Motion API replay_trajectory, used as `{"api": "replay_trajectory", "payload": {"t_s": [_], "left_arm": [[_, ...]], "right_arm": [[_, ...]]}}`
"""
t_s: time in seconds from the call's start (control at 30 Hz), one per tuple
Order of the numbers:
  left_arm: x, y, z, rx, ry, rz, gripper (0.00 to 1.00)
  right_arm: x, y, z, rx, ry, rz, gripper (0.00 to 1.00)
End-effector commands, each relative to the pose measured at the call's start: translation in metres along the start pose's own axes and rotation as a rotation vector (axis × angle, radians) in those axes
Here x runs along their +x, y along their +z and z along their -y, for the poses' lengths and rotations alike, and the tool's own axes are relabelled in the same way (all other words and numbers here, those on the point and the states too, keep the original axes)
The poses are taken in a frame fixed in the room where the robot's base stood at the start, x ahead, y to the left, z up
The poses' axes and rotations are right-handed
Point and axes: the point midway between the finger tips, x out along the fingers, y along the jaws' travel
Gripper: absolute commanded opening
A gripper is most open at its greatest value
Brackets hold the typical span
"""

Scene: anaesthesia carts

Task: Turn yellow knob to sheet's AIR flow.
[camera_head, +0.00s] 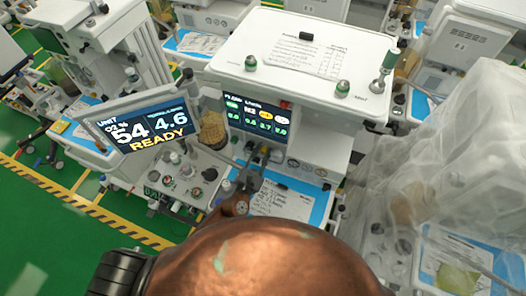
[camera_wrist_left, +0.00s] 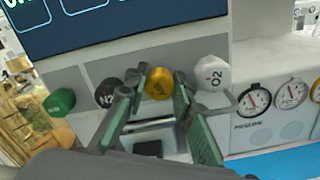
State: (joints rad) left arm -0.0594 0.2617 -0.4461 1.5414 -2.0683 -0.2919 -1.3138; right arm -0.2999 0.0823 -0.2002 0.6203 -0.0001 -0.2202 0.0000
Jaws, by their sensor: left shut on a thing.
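The yellow knob (camera_wrist_left: 159,83) sits on the cart's front panel between a black N2 knob (camera_wrist_left: 108,92) and a white O2 knob (camera_wrist_left: 212,75). My left gripper (camera_wrist_left: 157,92) has its green-padded fingers on either side of the yellow knob and is shut on it. In the head view my left gripper (camera_head: 250,172) reaches the panel below the screen, and the knob is mostly hidden. The printed sheet (camera_head: 285,203) lies on the cart's blue work surface, its text too small to read. My right gripper is not in view.
A flow screen (camera_head: 257,115) with coloured figures is above the knobs. A tilted monitor (camera_head: 145,125) reads 54, 4.6 and READY. A green knob (camera_wrist_left: 60,102) and round gauges (camera_wrist_left: 254,99) flank the row. A plastic-draped cart (camera_head: 440,150) stands right.

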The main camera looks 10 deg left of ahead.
Motion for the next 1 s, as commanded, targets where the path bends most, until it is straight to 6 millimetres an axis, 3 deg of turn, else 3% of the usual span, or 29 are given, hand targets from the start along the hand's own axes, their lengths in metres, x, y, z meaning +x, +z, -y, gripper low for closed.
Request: {"api": "replay_trajectory", "payload": {"t_s": [0.2,0.4,0.77,0.8,1.0], "left_arm": [[0.000,-0.004,0.003,-0.234,0.000,0.003,0.00],[0.000,-0.003,0.001,-0.442,0.000,0.001,0.00],[0.000,-0.001,-0.001,-0.478,0.000,-0.001,0.00],[0.000,-0.001,-0.001,-0.477,0.000,-0.001,0.25],[0.000,-0.001,-0.001,-0.476,0.000,0.000,0.30]], "right_arm": [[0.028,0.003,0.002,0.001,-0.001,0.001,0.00],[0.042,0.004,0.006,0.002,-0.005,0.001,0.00],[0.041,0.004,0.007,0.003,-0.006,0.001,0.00],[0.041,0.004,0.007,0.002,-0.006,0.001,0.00],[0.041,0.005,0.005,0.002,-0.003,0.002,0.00]]}}
